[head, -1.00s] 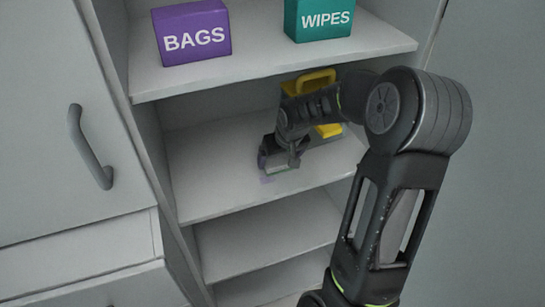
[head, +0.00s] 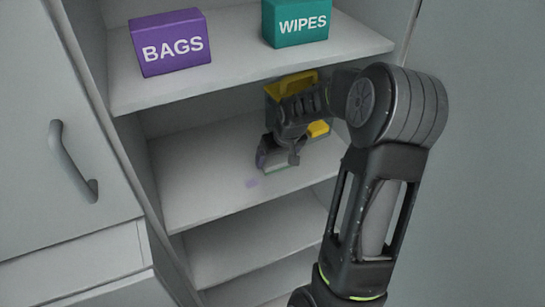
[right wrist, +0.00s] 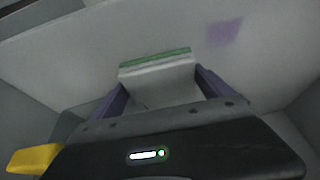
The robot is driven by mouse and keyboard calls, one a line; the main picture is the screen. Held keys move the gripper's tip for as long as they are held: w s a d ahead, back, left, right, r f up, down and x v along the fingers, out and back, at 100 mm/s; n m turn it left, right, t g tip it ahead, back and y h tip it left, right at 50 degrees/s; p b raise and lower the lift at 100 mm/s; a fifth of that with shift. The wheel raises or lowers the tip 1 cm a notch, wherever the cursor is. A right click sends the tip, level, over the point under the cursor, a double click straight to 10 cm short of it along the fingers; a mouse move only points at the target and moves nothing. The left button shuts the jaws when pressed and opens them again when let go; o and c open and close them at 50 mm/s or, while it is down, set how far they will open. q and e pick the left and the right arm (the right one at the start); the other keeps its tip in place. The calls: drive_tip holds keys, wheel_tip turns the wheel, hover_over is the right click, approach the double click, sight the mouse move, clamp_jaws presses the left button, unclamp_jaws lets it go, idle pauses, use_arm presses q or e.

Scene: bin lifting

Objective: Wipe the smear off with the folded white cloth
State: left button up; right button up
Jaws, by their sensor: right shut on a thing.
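My right gripper (head: 275,157) reaches into the shelf bay, shut on the folded white cloth (right wrist: 158,80). The cloth has a green stripe along its far edge and sits between the two purple-grey fingers. The gripper and cloth are right of and farther back than the smear, apart from it. I cannot tell whether the cloth touches the shelf. My left gripper is out of view.
A purple BAGS box (head: 170,45) and a teal WIPES box (head: 298,22) stand on the shelf above. The middle shelf's left part (head: 190,190) is clear.

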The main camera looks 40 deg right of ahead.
drive_tip(key=shift+f+b, duration=0.2)
drive_tip(key=shift+b, duration=0.15)
drive_tip(key=shift+r, duration=0.1)
drive_tip(key=shift+a, duration=0.1)
drive_tip(key=shift+w+a+b, duration=0.2)
drive_tip(key=shift+w+a, duration=0.05)
drive_tip(key=shift+a, duration=0.4)
drive_tip(key=shift+w+a+b, duration=0.15)
drive_tip(key=shift+w+a, duration=0.1)
drive_tip(key=shift+a, duration=0.35)
drive_tip(key=shift+w+a, duration=0.2)
drive_tip(key=shift+a, duration=0.35)
